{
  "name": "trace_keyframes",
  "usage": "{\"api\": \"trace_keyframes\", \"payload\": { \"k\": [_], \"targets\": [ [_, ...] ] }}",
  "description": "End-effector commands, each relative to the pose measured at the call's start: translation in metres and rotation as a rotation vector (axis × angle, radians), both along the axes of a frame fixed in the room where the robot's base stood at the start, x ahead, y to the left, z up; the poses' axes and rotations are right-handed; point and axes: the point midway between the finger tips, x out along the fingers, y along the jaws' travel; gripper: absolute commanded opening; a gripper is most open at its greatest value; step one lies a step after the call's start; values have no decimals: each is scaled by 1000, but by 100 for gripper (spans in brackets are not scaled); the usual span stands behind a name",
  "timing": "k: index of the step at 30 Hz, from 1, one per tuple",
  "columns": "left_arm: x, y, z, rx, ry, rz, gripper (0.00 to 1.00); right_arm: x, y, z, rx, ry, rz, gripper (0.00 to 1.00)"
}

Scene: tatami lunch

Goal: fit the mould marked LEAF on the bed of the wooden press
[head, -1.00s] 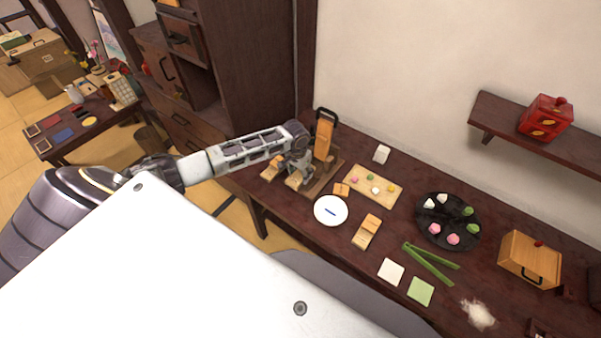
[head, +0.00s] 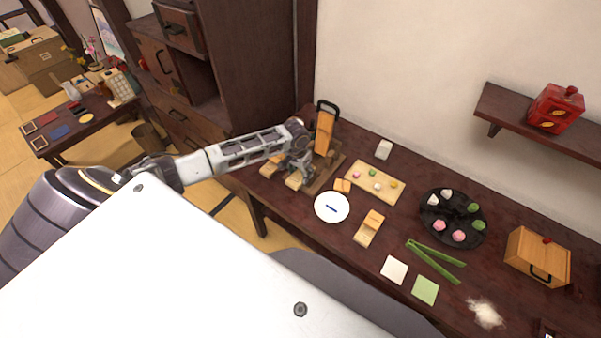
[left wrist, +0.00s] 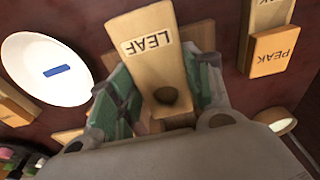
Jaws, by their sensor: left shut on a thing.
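My left gripper (head: 297,172) is shut on the mould marked LEAF. In the left wrist view this pale wooden block (left wrist: 150,48) sits between the green-padded fingers (left wrist: 160,95), its label upside down and a dark round hole near the fingers. In the head view the gripper is at the near left side of the wooden press (head: 325,132), whose black-handled lever stands up. Brown wood shows under the mould; I cannot tell whether they touch. My gripper hides part of the press bed. A mould marked PEAK (left wrist: 273,50) lies beside it. My right gripper is not in view.
A white plate with a blue bar (head: 331,208) lies close right of the press. Beyond are a sweets board (head: 386,193), a wooden block (head: 369,229), green tongs (head: 435,262) and a dark sweets plate (head: 452,218). The cabinet (head: 240,60) stands behind left.

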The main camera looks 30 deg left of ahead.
Motion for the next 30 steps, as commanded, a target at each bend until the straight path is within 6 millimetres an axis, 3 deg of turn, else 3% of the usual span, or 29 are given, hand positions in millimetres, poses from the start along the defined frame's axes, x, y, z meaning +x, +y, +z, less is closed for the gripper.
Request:
{"api": "trace_keyframes", "payload": {
  "k": [30],
  "targets": [
    [0, 0, -6, 0, -1, 0, 25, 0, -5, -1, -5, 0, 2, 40]
  ]
}}
